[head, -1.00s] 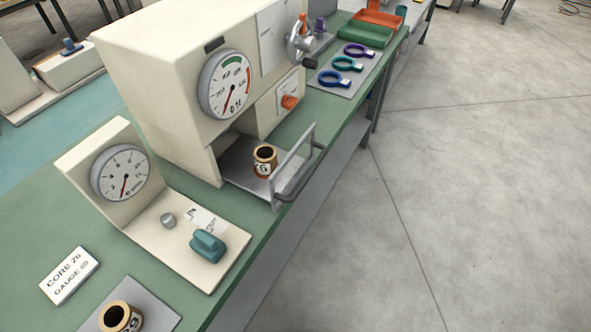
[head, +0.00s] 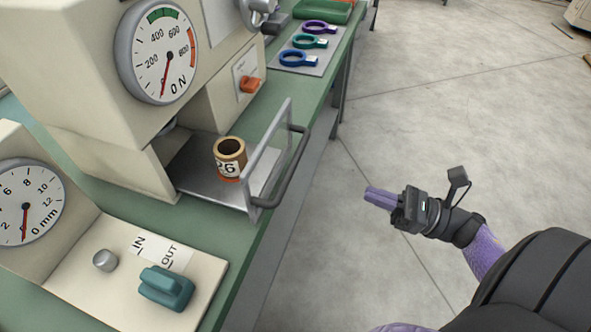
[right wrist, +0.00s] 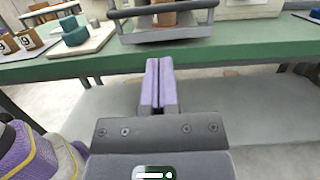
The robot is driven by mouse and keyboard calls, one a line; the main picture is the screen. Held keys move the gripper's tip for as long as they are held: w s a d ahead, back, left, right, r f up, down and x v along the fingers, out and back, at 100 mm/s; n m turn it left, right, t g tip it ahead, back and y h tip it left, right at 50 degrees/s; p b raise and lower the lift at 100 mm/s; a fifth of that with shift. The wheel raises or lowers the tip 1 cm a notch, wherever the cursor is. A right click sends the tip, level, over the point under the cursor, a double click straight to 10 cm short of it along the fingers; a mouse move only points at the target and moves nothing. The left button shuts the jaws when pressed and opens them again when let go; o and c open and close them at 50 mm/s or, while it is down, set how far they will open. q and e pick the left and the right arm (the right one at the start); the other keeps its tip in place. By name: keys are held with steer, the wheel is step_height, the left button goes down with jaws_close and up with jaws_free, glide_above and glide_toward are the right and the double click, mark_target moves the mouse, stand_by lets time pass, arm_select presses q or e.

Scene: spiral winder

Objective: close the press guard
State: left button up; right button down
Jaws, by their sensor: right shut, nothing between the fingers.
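The press guard (head: 268,160) is an upright clear panel in a grey frame, standing at the outer edge of the grey press tray (head: 203,165), apart from the press body (head: 140,130). A dark bar handle (head: 292,170) is on its outer side; the handle also shows at the top of the right wrist view (right wrist: 165,10). My right gripper (head: 368,194) is shut and empty, over the floor to the right of the guard, apart from the handle. My left gripper is out of view.
A dial gauge unit with a teal knob (head: 166,288) stands at the near left. An orange switch (head: 249,85) is on the press. Coloured rings lie on a grey mat (head: 300,62) farther back. The green bench edge (right wrist: 200,72) lies ahead of my right fingers.

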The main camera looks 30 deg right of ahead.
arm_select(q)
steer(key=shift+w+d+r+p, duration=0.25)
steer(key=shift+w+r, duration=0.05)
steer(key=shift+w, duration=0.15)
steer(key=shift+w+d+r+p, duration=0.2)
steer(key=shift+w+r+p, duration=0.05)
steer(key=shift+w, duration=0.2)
arm_select(e)
steer(key=x, duration=1.2)
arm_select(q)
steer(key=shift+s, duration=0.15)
